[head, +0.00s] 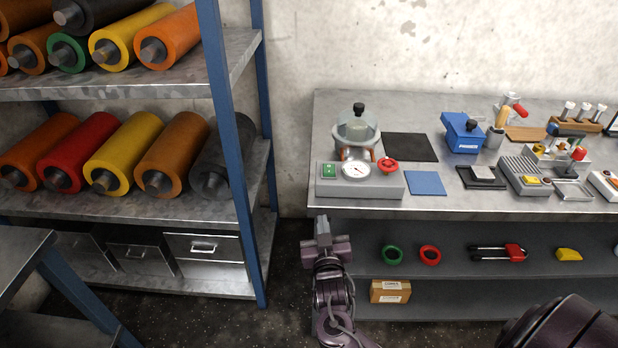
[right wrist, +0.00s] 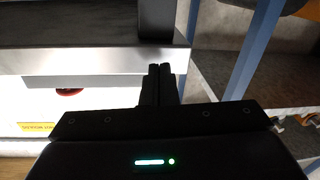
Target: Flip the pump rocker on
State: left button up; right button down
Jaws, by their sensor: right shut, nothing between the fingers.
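The pump unit's grey base (head: 375,188) stands at the left front of the workbench. A small green rocker switch (head: 329,181) sits at the left of its front; its on or off position is too small to tell. Beside it are a round white gauge (head: 356,170) and a red knob (head: 388,166). A glass jar with a black knob (head: 356,127) stands behind. My right gripper (head: 322,226) is shut and empty, in front of the bench edge, below the rocker and apart from it. Its closed fingers also show in the right wrist view (right wrist: 160,84). My left gripper is not in view.
The bench (head: 460,204) also holds a blue mat (head: 426,183), a black mat (head: 411,147), a blue box (head: 463,134) and several tools. A blue-posted rack (head: 232,150) with coloured drums stands left.

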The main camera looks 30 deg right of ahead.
notch_tip(320, 180, up, 11)
jog(key=m+t+h, duration=0.1)
jog(key=m+h, duration=0.2)
jog(key=shift+s+d, duration=0.35)
jog(key=shift+s, duration=0.1)
jog(key=shift+d, duration=0.1)
notch_tip(320, 180, up, 2)
jog(key=p, duration=0.2)
send_over(329, 182)
jog(key=shift+w+d, duration=0.1)
jog(key=shift+w, duration=0.1)
notch_tip(329, 182, down, 3)
jog(key=shift+s+f+p, duration=0.15)
jog(key=shift+f+p, duration=0.05)
jog(key=shift+p, duration=0.1)
jog(key=shift+f, duration=0.45)
jog(key=shift+s, duration=0.1)
